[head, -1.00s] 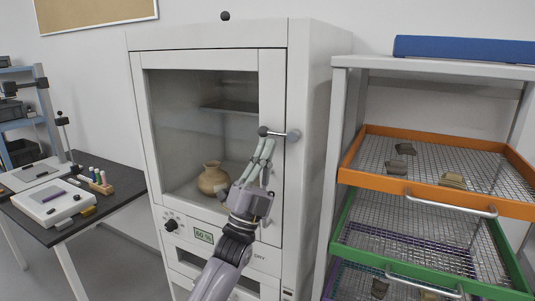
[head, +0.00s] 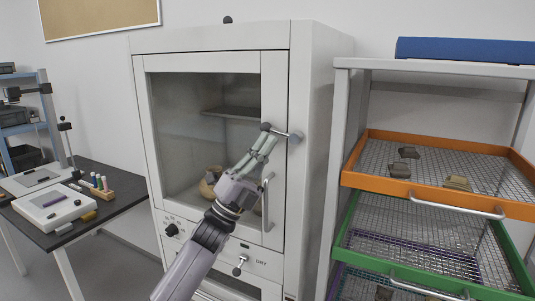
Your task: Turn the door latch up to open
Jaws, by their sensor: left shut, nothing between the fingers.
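The door latch (head: 281,132) is a thin bar on the right frame of the white cabinet door (head: 203,62). Its dark ball end is on the left, its grey round pivot on the right. The bar is near level, with the ball end a little higher than the pivot. My left gripper (head: 267,139) is shut and empty, its fingertips just under the ball end; I cannot tell if they touch it. The door is closed. Behind its glass, a tan pot (head: 208,184) is partly hidden by my gripper. My right gripper is not in view.
A vertical door handle (head: 267,205) is just right of my left gripper. A rack with an orange tray (head: 425,194) and a green tray (head: 351,222) stands to the right. A dark table (head: 115,203) with a scale stands to the left.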

